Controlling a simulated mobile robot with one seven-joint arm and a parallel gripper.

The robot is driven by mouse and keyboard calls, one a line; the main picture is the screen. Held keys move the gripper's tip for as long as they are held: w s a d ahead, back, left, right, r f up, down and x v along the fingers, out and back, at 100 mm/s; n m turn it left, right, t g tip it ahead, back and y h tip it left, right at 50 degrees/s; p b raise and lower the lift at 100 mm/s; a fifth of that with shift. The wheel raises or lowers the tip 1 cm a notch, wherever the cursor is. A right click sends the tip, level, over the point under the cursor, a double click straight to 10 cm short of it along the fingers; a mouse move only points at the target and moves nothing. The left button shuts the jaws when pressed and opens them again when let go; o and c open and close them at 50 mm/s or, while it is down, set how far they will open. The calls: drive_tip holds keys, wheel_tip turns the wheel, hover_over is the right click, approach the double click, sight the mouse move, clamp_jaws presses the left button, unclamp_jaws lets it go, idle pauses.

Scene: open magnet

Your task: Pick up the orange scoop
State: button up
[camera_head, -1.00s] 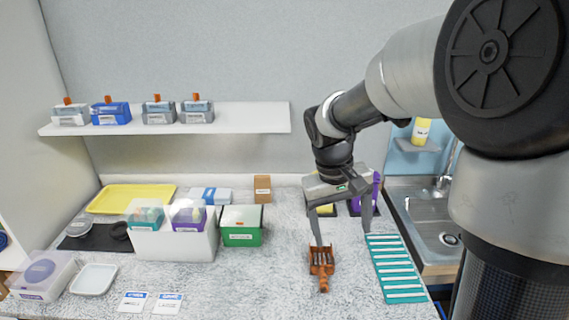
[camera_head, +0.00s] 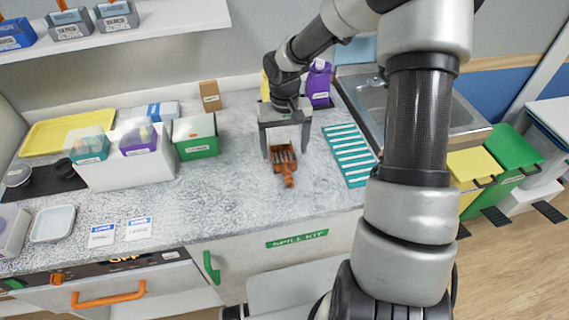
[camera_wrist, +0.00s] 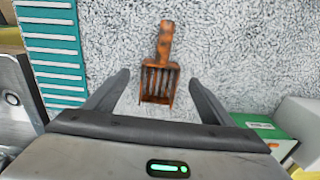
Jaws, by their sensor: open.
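The orange scoop (camera_head: 285,163) lies on the speckled counter, its slotted head toward the back and its handle toward the front edge. My gripper (camera_head: 286,152) is open above the scoop's head, with one finger on each side in the head view. In the wrist view the scoop (camera_wrist: 160,72) lies between and beyond the fingertips of my gripper (camera_wrist: 158,80), handle pointing up in the picture. The fingers do not appear to touch it. How far the fingertips are above the counter is hard to tell.
A teal-and-white slotted rack (camera_head: 349,154) lies right of the scoop. A green box (camera_head: 197,147) and a white bin (camera_head: 125,172) stand to the left. A purple bottle (camera_head: 318,86) stands behind, near the sink (camera_head: 425,100). The counter (camera_head: 225,200) in front is clear.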

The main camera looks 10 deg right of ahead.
sight(284, 160)
drive_tip(key=shift+s+f, duration=0.1)
drive_tip(key=shift+f, duration=2.7)
drive_tip(key=shift+c, duration=0.3)
drive_tip(key=c, duration=1.1)
